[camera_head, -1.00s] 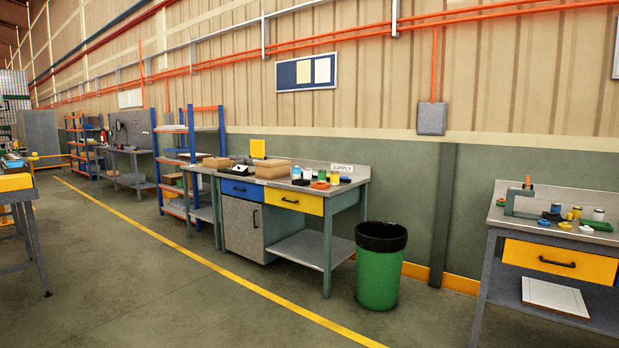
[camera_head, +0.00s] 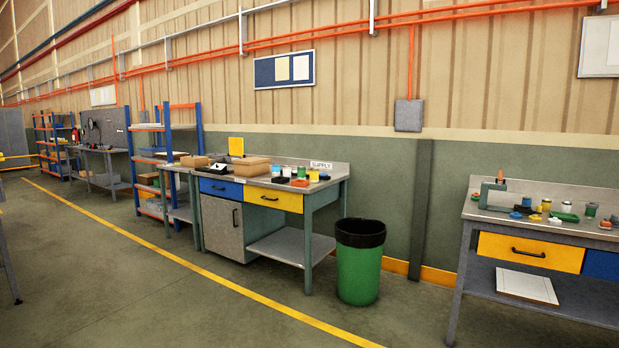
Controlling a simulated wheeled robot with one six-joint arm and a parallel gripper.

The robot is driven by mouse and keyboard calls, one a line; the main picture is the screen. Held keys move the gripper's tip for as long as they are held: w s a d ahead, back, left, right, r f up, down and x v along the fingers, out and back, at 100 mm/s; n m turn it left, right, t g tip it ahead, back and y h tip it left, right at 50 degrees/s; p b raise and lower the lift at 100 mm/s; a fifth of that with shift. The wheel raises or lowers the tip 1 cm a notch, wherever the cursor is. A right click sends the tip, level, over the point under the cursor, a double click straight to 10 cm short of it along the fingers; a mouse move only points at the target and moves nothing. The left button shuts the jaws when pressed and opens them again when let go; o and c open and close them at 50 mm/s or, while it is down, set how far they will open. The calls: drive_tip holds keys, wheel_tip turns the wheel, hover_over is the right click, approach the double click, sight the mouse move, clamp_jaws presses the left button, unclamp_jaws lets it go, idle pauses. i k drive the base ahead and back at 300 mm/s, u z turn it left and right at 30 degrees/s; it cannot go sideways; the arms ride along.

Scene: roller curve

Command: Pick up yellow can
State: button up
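A small yellow can (camera_head: 314,175) stands on the supply workbench (camera_head: 338,172), at the right end of its top, below the SUPPLY sign. Another small yellow item (camera_head: 546,204), which looks like a can, stands on the right-hand workbench (camera_head: 465,212) among several small items. Both are far off and small. My gripper is not in view.
A green bin (camera_head: 358,272) with a black liner stands on the floor between the two workbenches. Blue and orange shelves (camera_head: 166,150) stand further left. A yellow floor line (camera_head: 215,285) runs along the benches. The grey floor in front is open.

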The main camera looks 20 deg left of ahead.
sight(313, 172)
drive_tip(key=u, duration=0.7)
drive_tip(key=i, duration=2.1)
drive_tip(key=u, duration=0.7)
drive_tip(key=i, duration=2.25)
drive_tip(key=z, duration=0.75)
drive_tip(key=i, duration=1.8)
drive_tip(key=z, duration=0.95)
drive_tip(key=i, duration=0.4)
drive_tip(key=z, duration=0.15)
